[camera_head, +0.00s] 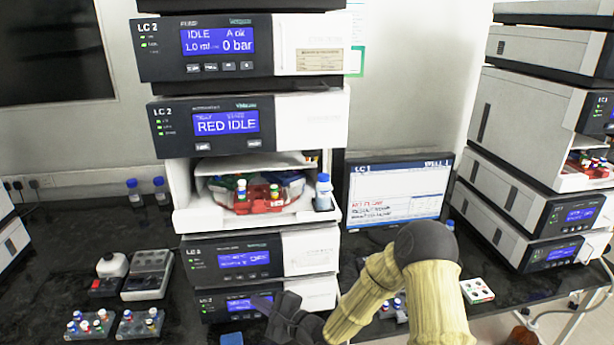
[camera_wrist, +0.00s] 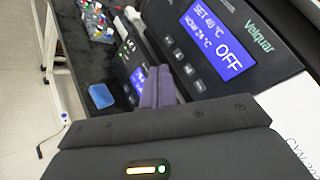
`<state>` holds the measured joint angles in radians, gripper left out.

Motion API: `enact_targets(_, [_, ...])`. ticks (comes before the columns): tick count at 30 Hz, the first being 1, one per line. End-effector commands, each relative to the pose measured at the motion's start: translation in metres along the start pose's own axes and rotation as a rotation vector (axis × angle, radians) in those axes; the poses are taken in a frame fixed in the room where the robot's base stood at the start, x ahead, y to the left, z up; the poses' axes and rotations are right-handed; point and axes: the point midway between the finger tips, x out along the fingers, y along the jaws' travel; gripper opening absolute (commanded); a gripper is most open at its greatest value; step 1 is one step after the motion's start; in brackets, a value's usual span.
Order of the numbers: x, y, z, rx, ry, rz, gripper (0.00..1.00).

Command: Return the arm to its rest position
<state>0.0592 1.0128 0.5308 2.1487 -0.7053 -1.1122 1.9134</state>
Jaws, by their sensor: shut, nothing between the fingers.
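My arm (camera_head: 375,290) reaches from the lower right across the front of the middle stack in the head view. In the wrist view, the purple-grey fingers of my gripper (camera_wrist: 156,84) are together and empty. They point along the front of the units, beside a panel reading SET 40 °C and OFF (camera_wrist: 215,38). I cannot tell the exact gap between the fingers and the panels.
The open autosampler bay (camera_head: 290,212) holds a carousel of vials and a blue-capped bottle (camera_head: 323,192). Vial racks (camera_head: 90,324) stand on the dark bench at left. A blue block (camera_wrist: 101,96) lies near the bench edge. A monitor (camera_head: 397,190) and a right-hand stack (camera_head: 525,160) stand beyond my arm.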

Motion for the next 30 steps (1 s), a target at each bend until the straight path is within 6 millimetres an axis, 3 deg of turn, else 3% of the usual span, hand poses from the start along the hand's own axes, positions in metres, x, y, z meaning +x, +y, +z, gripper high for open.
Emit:
enact_targets(5, [-0.026,-0.006,-0.021,-0.287,0.149,0.154,0.00])
enact_targets(8, [-0.053,-0.012,-0.037,-0.485,0.253,0.286,0.00])
enact_targets(16, [-0.153,-0.035,-0.064,-0.898,0.452,0.691,0.00])
enact_targets(23, [-0.251,-0.048,-0.053,-1.081,0.486,1.046,0.00])
enact_targets(30, [-0.341,-0.039,-0.010,-1.136,0.359,1.328,0.00])
